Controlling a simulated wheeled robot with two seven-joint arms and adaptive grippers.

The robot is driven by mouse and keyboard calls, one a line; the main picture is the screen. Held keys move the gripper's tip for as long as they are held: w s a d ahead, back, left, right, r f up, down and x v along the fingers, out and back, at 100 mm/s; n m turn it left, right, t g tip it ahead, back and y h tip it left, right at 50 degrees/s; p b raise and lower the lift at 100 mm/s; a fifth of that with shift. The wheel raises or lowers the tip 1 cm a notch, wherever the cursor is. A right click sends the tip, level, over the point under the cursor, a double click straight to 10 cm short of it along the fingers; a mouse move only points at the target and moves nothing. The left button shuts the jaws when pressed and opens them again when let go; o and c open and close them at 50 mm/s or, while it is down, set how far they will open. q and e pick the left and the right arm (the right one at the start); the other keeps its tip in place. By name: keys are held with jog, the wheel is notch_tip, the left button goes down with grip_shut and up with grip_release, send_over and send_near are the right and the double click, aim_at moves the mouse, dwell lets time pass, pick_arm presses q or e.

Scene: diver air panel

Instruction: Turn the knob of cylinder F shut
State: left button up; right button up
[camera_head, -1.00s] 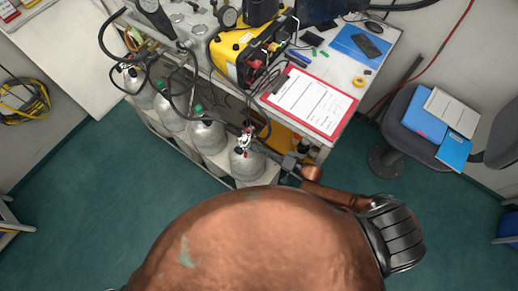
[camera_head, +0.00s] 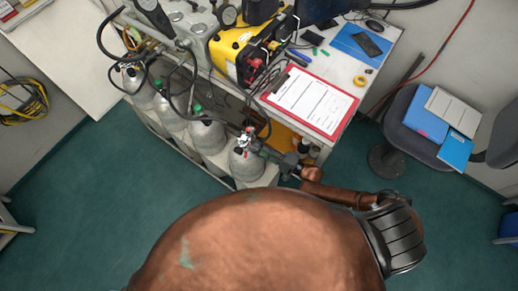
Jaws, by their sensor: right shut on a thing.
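Several grey gas cylinders stand in a slanting row under the bench's front edge. The nearest cylinder (camera_head: 245,166) is at the right end of the row, with a red and white valve (camera_head: 243,141) on top; I cannot read a letter on it. My right gripper (camera_head: 262,149) reaches in from the right and is shut at the right side of this valve, on its knob. The knob is mostly hidden by the fingers. My left gripper is not in view.
The bench above holds a yellow unit (camera_head: 236,52), a red clipboard (camera_head: 309,99) and a roll of yellow tape (camera_head: 360,81). Dark hoses hang over the cylinders. A dark chair (camera_head: 412,125) stands at the right. The green floor (camera_head: 75,190) is clear at the left.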

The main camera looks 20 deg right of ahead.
dwell(0.3)
jog(key=o, duration=1.2)
jog(key=shift+c, duration=0.2)
jog(key=v, duration=1.2)
